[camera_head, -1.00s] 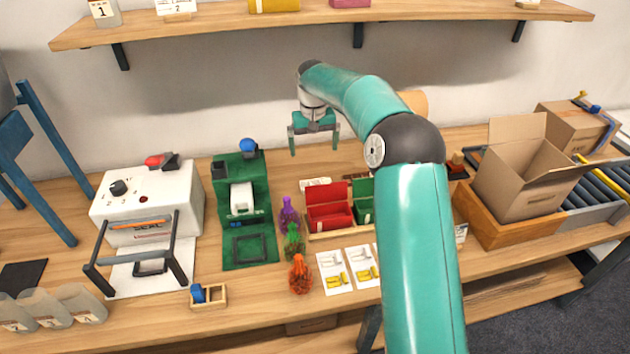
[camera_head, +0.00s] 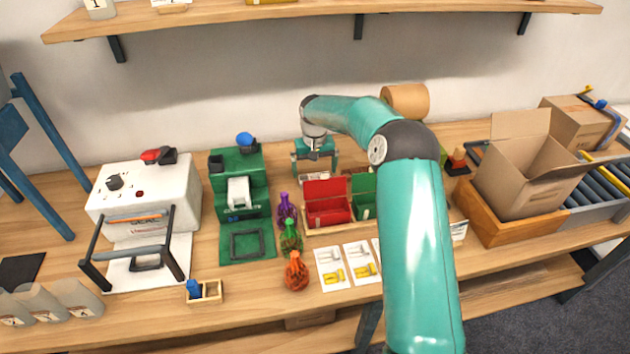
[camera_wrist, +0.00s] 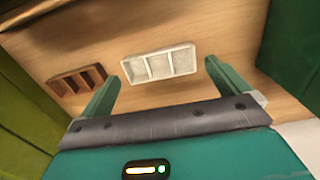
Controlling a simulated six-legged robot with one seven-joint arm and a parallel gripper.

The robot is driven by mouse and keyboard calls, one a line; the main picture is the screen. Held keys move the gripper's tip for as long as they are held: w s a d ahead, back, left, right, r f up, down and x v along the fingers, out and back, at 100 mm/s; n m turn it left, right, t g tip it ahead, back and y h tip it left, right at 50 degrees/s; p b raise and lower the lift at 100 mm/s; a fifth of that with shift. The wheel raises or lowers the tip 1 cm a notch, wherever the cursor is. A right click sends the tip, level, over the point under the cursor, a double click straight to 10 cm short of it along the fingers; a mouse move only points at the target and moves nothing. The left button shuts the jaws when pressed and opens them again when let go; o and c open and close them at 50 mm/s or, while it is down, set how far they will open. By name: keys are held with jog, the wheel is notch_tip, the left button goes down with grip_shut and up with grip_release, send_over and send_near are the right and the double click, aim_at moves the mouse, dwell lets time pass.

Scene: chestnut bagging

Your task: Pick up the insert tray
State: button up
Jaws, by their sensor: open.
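A white insert tray (camera_wrist: 160,65) with three compartments lies on the wooden bench in the wrist view. It lies just beyond and between my open fingertips, and no contact shows. In the head view a pale strip of the tray (camera_head: 313,177) shows below my gripper (camera_head: 315,170), partly hidden behind the red box. My gripper points down, open and empty, low over the back of the bench. A brown tray (camera_wrist: 77,79) of similar compartmented form lies to the left in the wrist view.
Red (camera_head: 326,203) and green (camera_head: 362,197) open boxes stand in front of my gripper. A green machine (camera_head: 240,180) stands to the left. Purple, green and orange bags (camera_head: 296,272) stand in a row. A paper roll (camera_head: 405,101) is behind my arm.

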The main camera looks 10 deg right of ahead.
aim_at(315, 176)
notch_tip(315, 176, down, 4)
jog(key=shift+r, duration=0.2)
jog(key=c, duration=0.7)
jog(key=shift+r, duration=0.1)
